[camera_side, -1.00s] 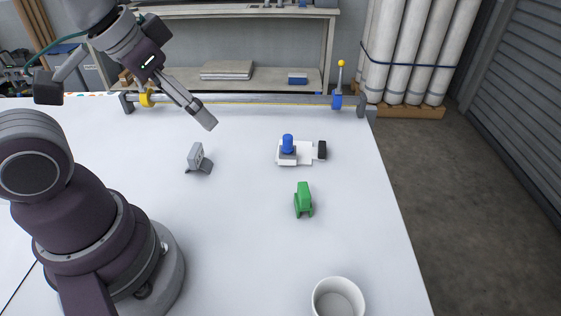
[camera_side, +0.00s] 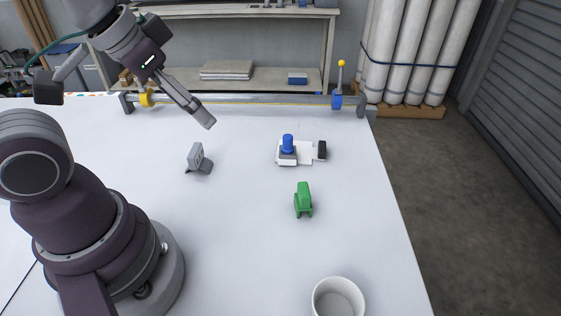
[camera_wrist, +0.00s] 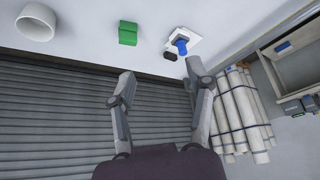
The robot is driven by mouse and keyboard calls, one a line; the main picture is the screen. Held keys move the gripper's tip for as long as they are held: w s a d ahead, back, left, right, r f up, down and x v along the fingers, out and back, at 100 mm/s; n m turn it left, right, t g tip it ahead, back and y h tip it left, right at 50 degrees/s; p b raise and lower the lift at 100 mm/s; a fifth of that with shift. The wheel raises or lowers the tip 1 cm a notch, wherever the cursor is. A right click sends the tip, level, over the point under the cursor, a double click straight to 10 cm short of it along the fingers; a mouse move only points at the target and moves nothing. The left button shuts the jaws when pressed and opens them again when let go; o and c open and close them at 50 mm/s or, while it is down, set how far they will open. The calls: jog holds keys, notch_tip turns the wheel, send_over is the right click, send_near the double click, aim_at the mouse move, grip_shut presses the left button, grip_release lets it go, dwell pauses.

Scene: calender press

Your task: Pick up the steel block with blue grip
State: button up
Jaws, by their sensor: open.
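The steel block with blue grip (camera_side: 288,146) stands upright on a white plate (camera_side: 308,153) toward the right of the table. Its blue grip points up. In the wrist view the blue grip (camera_wrist: 181,45) shows at the top, beyond the right fingertip. My gripper (camera_side: 207,122) is in the air up and to the left of the block, apart from it. In the wrist view its two fingers (camera_wrist: 158,82) are spread wide with nothing between them. The side view shows only one finger clearly.
A green object (camera_side: 303,200) stands nearer than the block, and a white cup (camera_side: 338,298) at the front. A grey device (camera_side: 198,158) stands left of the block. A black item (camera_side: 322,150) touches the plate's right end. A rail (camera_side: 240,98) crosses the back edge.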

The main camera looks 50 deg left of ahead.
jog(key=w+f+m+g+y, duration=0.1)
jog(key=w+f+m+y, duration=0.15)
jog(key=w+m, duration=0.3)
jog(key=m+t+y, duration=0.4)
jog(key=m+y, duration=0.3)
jog(key=m, duration=1.2)
send_near(288, 143)
jog(key=shift+w+a+f, duration=0.1)
jog(key=shift+a+f, duration=0.2)
jog(key=shift+a, duration=0.15)
jog(key=shift+d+f+m+t, duration=0.2)
jog(key=shift+f+m+t, duration=0.1)
jog(key=shift+m, duration=0.55)
jog(key=shift+w+a+f+m, duration=0.15)
jog(key=shift+w+m, duration=0.1)
jog(key=shift+m, duration=0.15)
jog(key=x, duration=0.9)
jog(key=shift+w+a, duration=0.2)
jog(key=shift+a, duration=0.25)
jog(key=shift+c, duration=0.2)
